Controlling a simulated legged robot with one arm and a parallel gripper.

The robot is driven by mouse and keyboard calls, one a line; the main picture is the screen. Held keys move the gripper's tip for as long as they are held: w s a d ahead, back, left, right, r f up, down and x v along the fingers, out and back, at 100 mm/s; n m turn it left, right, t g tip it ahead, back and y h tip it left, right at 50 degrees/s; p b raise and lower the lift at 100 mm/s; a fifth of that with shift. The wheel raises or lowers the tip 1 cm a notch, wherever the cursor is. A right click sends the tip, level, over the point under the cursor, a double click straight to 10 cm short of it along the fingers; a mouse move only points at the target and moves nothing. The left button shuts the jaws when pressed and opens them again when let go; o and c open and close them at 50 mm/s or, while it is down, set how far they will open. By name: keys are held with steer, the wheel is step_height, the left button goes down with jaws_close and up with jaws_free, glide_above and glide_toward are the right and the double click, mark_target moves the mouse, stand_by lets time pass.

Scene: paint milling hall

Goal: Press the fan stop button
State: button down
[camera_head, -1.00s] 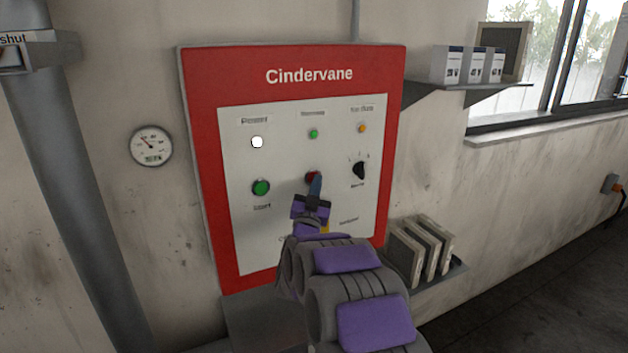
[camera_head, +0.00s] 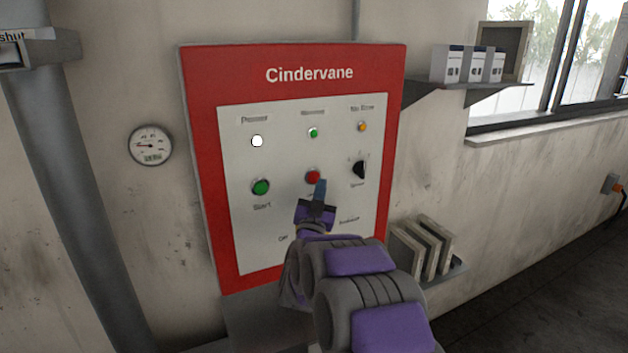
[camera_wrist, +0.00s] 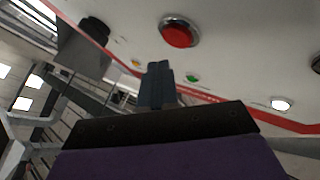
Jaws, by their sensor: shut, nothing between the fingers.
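The red button (camera_head: 313,176) sits in the middle row of the white plate on the red Cindervane panel (camera_head: 197,120). It shows large in the wrist view (camera_wrist: 179,31), with a metal ring around it. The label under it is hidden by my gripper in the head view. My gripper (camera_head: 320,184) is shut and empty, its fingertips just right of and below the red button in the head view. In the wrist view the shut fingers (camera_wrist: 158,75) stand apart from the button. The green Start button (camera_head: 261,187) is to the left.
A black knob (camera_head: 359,170) is right of the red button. White (camera_head: 257,141), green (camera_head: 313,133) and orange (camera_head: 362,127) lamps line the top. A gauge (camera_head: 150,145) is left of the panel. Shelves with boxes (camera_head: 470,66) and panels (camera_head: 422,250) stick out at right.

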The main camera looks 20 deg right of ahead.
steer(key=s, duration=0.4)
steer(key=shift+d, duration=0.1)
stand_by(0.8)
steer(key=a+f+n+g+y, duration=0.3)
steer(key=a+f+n+y, duration=0.25)
steer(key=a+y, duration=0.45)
steer(key=s+a+f+n+g+y, duration=0.1)
steer(key=s+a+f+g+y, duration=0.1)
steer(key=s+a+f+g, duration=0.3)
steer(key=s+a+f+n+g+y, duration=0.1)
steer(key=s+a+f+n+y, duration=0.15)
steer(key=s, duration=0.55)
steer(key=s+f+g, duration=0.2)
steer(key=s+g, duration=0.4)
steer(key=s, duration=1.1)
steer(key=s+a+f+g, duration=0.1)
steer(key=s+g, duration=0.4)
steer(key=s, duration=1.2)
steer(key=shift+s+f+n+g+h, duration=0.35)
steer(key=shift+s+f+n+g, duration=0.05)
steer(key=shift+f, duration=0.1)
